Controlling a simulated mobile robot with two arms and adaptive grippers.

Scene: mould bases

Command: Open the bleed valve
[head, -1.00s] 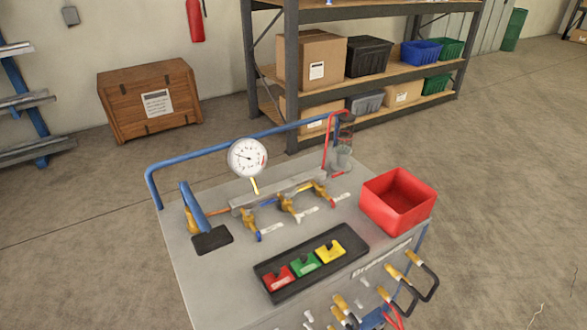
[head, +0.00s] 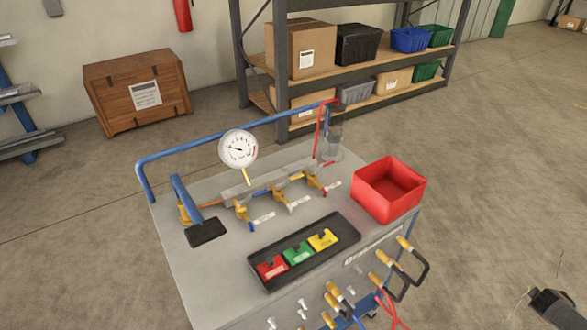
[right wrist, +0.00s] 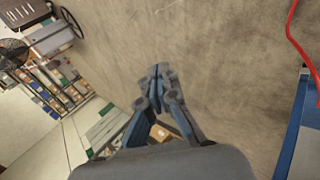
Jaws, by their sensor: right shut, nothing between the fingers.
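A grey cart top (head: 185,265) carries a round white gauge (head: 238,149) on a manifold (head: 262,178). Three small brass valves stand along it: a left one (head: 241,211), a middle one (head: 279,197) and a right one (head: 312,181), each with a pale tag beside it. A larger valve with a raised blue lever (head: 186,203) stands at the left. The tags are too small to read, so I cannot tell which is the bleed valve. My right gripper (right wrist: 158,78) is shut and empty over the floor beside the cart. My left gripper is not in view.
A black tray (head: 340,243) holds red, green and yellow blocks. A red bin (head: 389,190) stands at the right corner, near a clear bottle (head: 330,143). A blue rail (head: 215,143) runs along the back. Hose fittings (head: 376,281) jut from the front.

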